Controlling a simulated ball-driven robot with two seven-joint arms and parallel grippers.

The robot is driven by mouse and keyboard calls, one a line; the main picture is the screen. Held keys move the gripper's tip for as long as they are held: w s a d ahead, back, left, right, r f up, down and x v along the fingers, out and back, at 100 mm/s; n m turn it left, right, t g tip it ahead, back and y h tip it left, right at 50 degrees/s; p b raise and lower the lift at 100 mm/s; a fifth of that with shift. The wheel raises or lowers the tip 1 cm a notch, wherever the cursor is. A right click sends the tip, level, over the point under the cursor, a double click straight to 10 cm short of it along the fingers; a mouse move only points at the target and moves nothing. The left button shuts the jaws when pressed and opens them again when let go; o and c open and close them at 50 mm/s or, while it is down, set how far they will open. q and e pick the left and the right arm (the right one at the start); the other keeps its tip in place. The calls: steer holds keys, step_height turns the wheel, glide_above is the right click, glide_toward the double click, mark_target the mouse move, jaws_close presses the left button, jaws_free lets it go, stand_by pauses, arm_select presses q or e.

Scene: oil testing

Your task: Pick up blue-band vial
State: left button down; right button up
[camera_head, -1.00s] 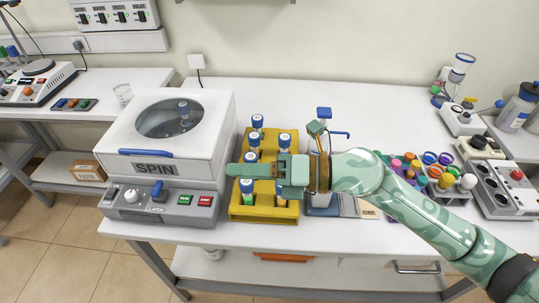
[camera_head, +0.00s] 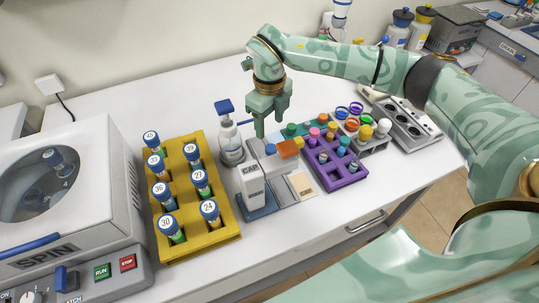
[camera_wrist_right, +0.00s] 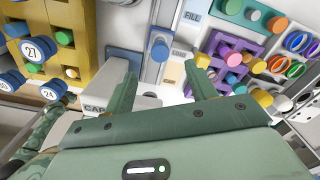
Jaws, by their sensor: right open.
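Several blue-capped, numbered vials stand in the yellow rack (camera_head: 228,222), including vial 27 (camera_head: 202,184), vial 24 (camera_head: 210,213) and vial 30 (camera_head: 172,228). Vials 27 (camera_wrist_right: 38,50) and 24 (camera_wrist_right: 53,91) also show at the left of the wrist view. I cannot tell which vial, if any, carries a blue band. My right gripper (camera_head: 270,120) is open and empty, pointing down above the CAP station (camera_head: 253,188), right of the rack. Its spread fingers (camera_wrist_right: 163,92) show in the wrist view with nothing held between them.
The SPIN machine (camera_head: 109,170) stands left of the rack. A blue-topped pump bottle (camera_head: 229,140) is left of the gripper. A purple rack (camera_head: 336,176) of coloured caps and a holder with coloured rings (camera_head: 373,144) stand to the right. The back of the table is clear.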

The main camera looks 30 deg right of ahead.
mark_target(271, 148)
steer(key=f, duration=0.5)
steer(key=shift+w+f, duration=0.15)
steer(key=shift+w, duration=0.05)
steer(key=shift+s+f+b, duration=0.2)
steer(key=shift+f+b, duration=0.1)
steer(key=shift+f, duration=0.2)
steer(key=f, duration=0.4)
steer(key=shift+s+f+b, duration=0.25)
steer(key=shift+f+b, duration=0.05)
steer(key=c, duration=1.1)
